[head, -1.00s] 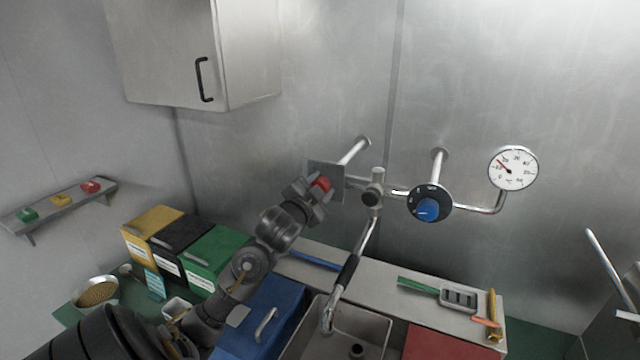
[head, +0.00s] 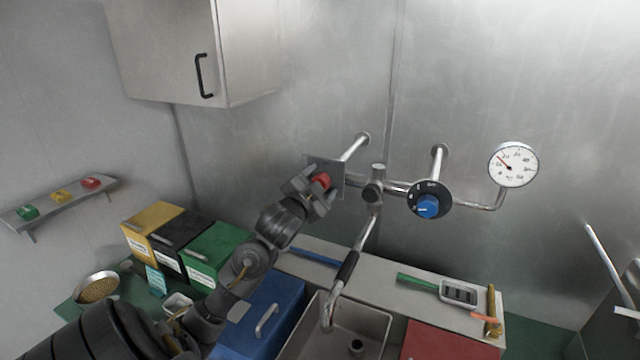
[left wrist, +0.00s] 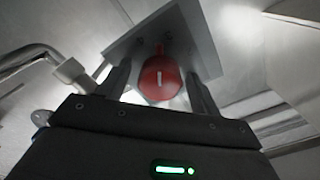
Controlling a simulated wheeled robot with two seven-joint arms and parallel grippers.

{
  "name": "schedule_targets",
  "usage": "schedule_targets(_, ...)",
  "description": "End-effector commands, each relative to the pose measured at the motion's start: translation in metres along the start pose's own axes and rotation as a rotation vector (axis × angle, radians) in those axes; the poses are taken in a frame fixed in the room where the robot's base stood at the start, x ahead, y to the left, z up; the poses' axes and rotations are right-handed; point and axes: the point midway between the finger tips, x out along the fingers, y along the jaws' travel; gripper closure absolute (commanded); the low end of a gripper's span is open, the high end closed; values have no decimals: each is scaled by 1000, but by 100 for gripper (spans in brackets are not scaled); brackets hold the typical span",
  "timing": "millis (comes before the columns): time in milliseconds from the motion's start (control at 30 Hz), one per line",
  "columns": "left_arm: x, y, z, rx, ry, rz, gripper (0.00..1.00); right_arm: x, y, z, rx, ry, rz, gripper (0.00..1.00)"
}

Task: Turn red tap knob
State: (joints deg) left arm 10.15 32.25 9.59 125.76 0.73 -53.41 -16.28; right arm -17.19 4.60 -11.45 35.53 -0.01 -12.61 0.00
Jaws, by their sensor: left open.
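The red tap knob (head: 321,180) sits on a square grey plate (head: 338,193) on the left end of the wall pipework. In the left wrist view the knob (left wrist: 160,78) is a red disc with a white mark, in front of the plate (left wrist: 190,35). My left gripper (head: 318,189) is at the knob, its fingers open on either side of it. In the wrist view the gripper (left wrist: 160,92) has one finger left and one right of the knob; whether they touch it I cannot tell. My right gripper is not in view.
A blue knob (head: 428,206) and a pressure gauge (head: 513,164) are to the right on the same pipes. A tap spout (head: 345,275) hangs over the sink (head: 375,325). Coloured boxes (head: 215,255) stand at left, and a wall cabinet (head: 170,55) hangs above.

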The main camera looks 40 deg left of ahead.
Motion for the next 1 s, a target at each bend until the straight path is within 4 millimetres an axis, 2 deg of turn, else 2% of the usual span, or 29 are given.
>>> schedule_targets(167,-16,2,2,2,1,0,36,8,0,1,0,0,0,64)
schedule_targets(467,-84,2,3,4,2,1,36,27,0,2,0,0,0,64)
schedule_targets(500,-86,-3,-3,-7,-2,5,36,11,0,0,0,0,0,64)
schedule_targets(633,-96,-2,-3,-7,0,7,36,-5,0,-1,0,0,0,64)
schedule_targets(800,-104,-2,-1,-4,-1,3,36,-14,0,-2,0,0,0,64)
schedule_targets(1000,-108,-1,0,-1,0,0,36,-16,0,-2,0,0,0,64)
